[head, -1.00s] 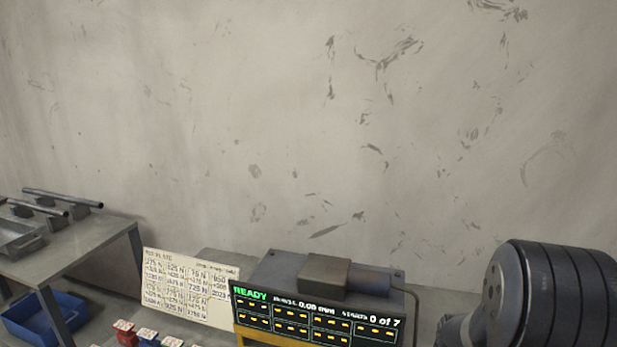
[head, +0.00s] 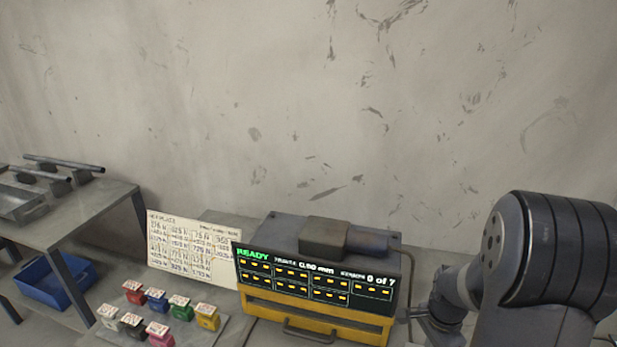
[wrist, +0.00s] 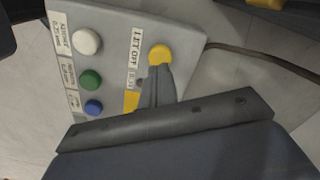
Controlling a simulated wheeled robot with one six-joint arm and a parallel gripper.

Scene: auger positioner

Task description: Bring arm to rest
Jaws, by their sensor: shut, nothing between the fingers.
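My arm (head: 560,255) stands at the right of the head view; its gripper is out of sight there. In the wrist view my gripper (wrist: 160,72) shows as dark fingers closed together with nothing between them. The fingertips are over or right beside the yellow button (wrist: 159,54) on a grey control box (wrist: 122,35). Whether they touch it I cannot tell. The fingers hide part of the box, including part of a yellow patch.
The box also carries white (wrist: 88,41), green (wrist: 90,79) and blue (wrist: 94,107) buttons. A machine (head: 320,330) with a READY display stands left of my arm. Coloured blocks (head: 157,332), a chart (head: 190,247), a side table (head: 85,215) and a blue bin (head: 58,285) lie further left.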

